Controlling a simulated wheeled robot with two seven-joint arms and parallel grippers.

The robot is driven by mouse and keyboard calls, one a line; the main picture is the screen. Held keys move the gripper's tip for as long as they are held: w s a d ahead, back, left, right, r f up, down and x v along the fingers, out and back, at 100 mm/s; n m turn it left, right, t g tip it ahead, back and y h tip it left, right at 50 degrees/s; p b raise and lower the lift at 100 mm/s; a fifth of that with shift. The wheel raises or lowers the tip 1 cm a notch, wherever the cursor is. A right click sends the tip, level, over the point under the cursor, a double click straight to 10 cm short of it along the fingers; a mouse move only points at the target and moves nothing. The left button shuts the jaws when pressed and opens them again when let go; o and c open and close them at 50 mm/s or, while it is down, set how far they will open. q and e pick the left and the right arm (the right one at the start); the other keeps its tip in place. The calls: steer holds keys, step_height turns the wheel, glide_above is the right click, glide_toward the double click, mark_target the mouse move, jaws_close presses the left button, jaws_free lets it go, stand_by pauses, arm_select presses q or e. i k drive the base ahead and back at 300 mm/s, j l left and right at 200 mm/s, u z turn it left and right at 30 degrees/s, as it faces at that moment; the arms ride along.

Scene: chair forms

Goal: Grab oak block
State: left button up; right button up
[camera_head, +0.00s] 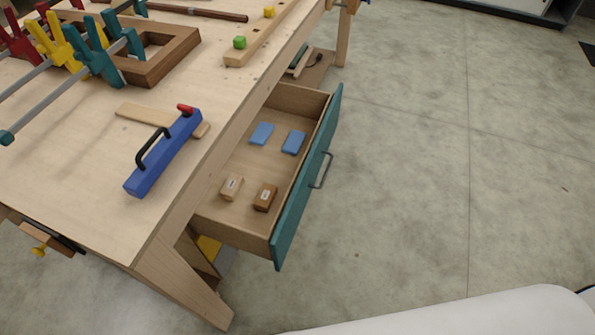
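Two small wooden blocks with white labels lie in the open drawer (235,231) near its front end in view. One is a pale tan block (227,191) on the left, the other a darker brown block (261,206) just right of it. The labels are too small to read, so I cannot tell for sure which is oak. The two blocks are apart, with a small gap between them. Neither of my grippers is in view.
Two blue blocks (261,133) (293,147) lie farther back in the drawer. The drawer's teal front (300,205) has a dark handle (321,171). A blue plane (165,160) lies on the workbench (80,175) beside it, with clamps (95,60) farther back. Floor right of the drawer is clear.

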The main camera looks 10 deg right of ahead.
mark_target(265, 198)
steer(key=k, duration=0.4)
steer(key=k+u, duration=0.1)
steer(key=u, duration=0.8)
steer(key=k+j+u, duration=0.1)
steer(key=u, duration=2.75)
steer(key=k+l+u, duration=0.15)
steer(key=k+l, duration=0.15)
steer(key=k+l+u, duration=0.1)
steer(key=k+l, duration=0.15)
steer(key=k, duration=0.25)
steer(key=k+l+u, duration=0.15)
steer(key=k, duration=0.3)
steer(key=k+l+u, duration=0.1)
steer(key=k+l, duration=0.15)
steer(key=k, duration=0.2)
